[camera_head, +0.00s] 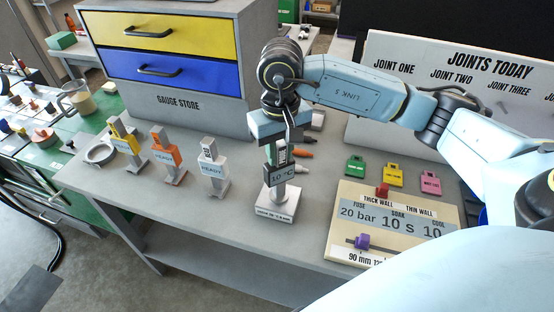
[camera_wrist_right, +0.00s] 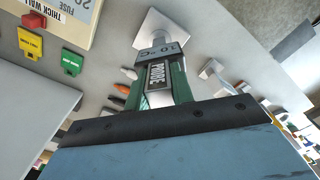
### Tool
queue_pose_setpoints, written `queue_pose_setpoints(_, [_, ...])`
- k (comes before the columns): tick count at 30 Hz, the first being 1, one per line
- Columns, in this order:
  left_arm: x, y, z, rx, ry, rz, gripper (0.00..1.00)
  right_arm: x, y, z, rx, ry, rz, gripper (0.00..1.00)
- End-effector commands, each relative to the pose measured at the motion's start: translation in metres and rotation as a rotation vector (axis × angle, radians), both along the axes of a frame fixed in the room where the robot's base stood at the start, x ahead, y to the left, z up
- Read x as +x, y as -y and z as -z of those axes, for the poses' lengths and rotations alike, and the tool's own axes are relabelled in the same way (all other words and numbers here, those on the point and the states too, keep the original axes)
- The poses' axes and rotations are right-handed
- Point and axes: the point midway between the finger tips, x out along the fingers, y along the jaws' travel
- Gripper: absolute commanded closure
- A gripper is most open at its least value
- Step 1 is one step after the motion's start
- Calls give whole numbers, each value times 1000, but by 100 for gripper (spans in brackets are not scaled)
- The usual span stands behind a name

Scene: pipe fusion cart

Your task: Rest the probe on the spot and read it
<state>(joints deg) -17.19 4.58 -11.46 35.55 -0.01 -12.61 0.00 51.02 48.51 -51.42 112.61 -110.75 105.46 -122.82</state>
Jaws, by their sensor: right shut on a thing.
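The probe's lower stem meets or nearly meets this base; I cannot tell contact. My left gripper is out of view.
Yellow (camera_head: 124,138), orange (camera_head: 167,155) and white (camera_head: 212,170) gauges marked "READY" stand to the left. A control panel (camera_head: 340,235) and coloured tags (camera_head: 394,175) lie to the right. The gauge store (camera_head: 205,117) stands behind. The bench's front left is clear.

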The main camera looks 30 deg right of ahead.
Motion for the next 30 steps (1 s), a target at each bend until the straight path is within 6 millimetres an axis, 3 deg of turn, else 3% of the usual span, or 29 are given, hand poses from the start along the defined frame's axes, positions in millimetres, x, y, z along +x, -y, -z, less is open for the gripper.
queue_pose_setpoints(15, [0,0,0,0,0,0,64,-2,-1,4,-1,-11,-3,96])
queue_pose_setpoints(16, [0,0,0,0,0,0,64,-2,-1,4,-1,-11,-3,74])
queue_pose_setpoints(21, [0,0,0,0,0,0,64,-2,-1,3,0,-7,-2,52])
queue_pose_setpoints(30, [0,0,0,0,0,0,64,-1,0,0,-1,-4,-1,51])
